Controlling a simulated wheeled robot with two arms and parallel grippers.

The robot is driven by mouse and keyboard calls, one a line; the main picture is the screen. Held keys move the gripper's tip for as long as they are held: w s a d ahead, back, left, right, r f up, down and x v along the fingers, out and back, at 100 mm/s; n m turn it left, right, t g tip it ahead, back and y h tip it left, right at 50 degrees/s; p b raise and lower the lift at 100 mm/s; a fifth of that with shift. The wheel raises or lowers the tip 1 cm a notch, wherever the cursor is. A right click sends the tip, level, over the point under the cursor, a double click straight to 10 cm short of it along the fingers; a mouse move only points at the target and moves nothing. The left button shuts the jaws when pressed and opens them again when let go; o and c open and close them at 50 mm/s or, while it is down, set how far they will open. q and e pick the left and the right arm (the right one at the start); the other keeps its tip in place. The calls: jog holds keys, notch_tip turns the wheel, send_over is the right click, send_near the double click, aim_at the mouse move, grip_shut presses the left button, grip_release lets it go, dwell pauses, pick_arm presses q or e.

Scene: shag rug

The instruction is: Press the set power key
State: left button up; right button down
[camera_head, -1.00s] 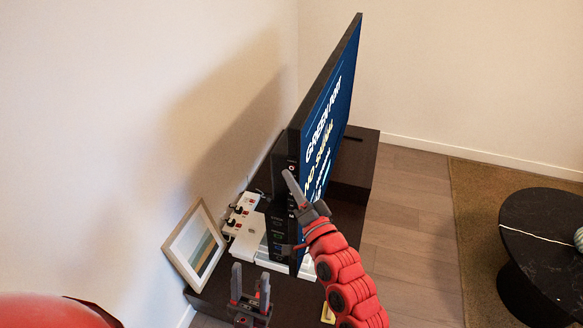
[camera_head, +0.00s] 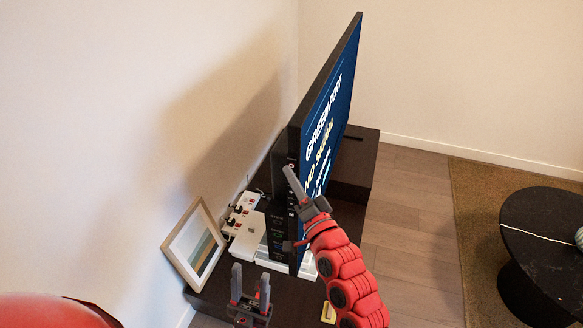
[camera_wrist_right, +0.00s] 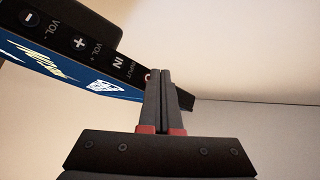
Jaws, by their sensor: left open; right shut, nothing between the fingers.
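The set is a flat TV (camera_head: 337,110) with a lit blue screen, standing upright on a dark cabinet. Its black side edge carries a column of keys. In the right wrist view the side panel (camera_wrist_right: 97,58) shows VOL-, VOL+ and INPUT keys. Beyond INPUT, a small red-ringed key (camera_wrist_right: 148,77), apparently the power key, is mostly hidden behind my fingertips. My right gripper (camera_head: 287,169) is shut and empty, its tips at the upper part of that edge; I cannot tell whether they touch the key. My left gripper (camera_head: 250,277) is open and empty, low near the cabinet's front.
A picture frame (camera_head: 176,245) leans against the wall on the left. A white power strip (camera_head: 235,222) and a pale box (camera_head: 249,238) lie behind the TV on the dark cabinet (camera_head: 352,163). A round black table (camera_head: 545,235) stands on the rug at right.

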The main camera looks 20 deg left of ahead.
jog(key=shift+w, duration=0.15)
jog(key=shift+w+b, duration=0.35)
jog(key=shift+b, duration=0.2)
dwell(0.6)
dwell(0.4)
jog(key=shift+s+p, duration=0.3)
jog(key=shift+s, duration=0.45)
jog(key=s+p, duration=0.2)
jog(key=s, duration=0.3)
jog(key=shift+a, duration=0.1)
dwell(1.0)
